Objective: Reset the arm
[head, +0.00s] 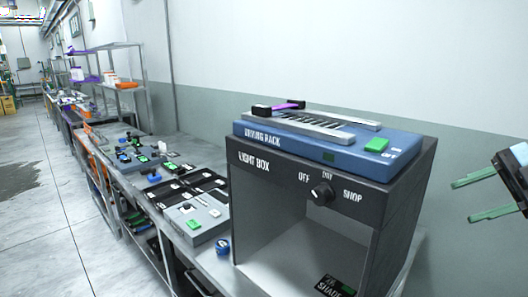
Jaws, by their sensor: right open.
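My right gripper (478,198) is at the right edge of the head view. Its two green fingers are apart, point left and hold nothing. It hangs in the air to the right of the light box, clear of it and in front of the wall. Most of the right arm is cut off by the picture's edge. My left gripper is not in view.
A dark light box (250,184) with an open front stands on the bench. A blue drying rack (320,148) sits on top, bearing a purple strip (290,105). Trays and devices (195,222) line the bench leftward. The floor (55,220) at left is clear.

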